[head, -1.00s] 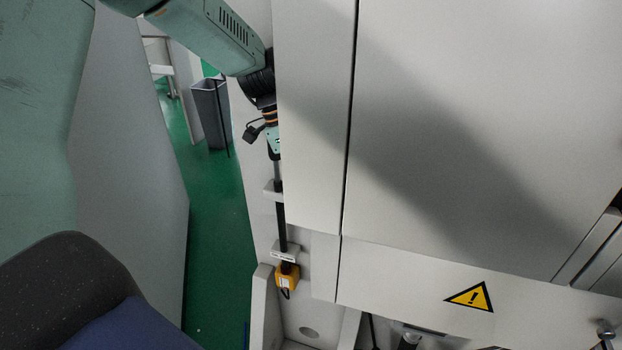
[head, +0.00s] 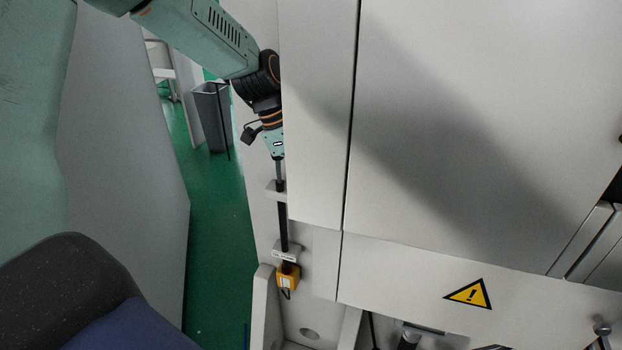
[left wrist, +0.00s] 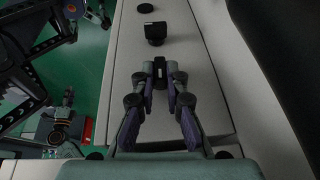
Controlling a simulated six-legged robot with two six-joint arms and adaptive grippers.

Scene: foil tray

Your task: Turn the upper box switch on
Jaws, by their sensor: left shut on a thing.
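In the left wrist view my left gripper (left wrist: 160,73) is shut, its fingertips closed on a small dark piece at the pale panel. I take this piece for the switch, but it is mostly hidden by the fingertips. A black block (left wrist: 155,33) and a round black part (left wrist: 145,8) stand on the same panel beyond the fingertips. In the head view my left arm comes down along the cabinet's left edge, and the fingertips cannot be made out.
The large pale cabinet (head: 450,90) fills the head view's right side. A black rod (head: 283,225) runs down its left side to a yellow box (head: 287,280). A warning sign (head: 468,294) is low on the front. A grey bin (head: 211,115) stands on the green floor (head: 215,240).

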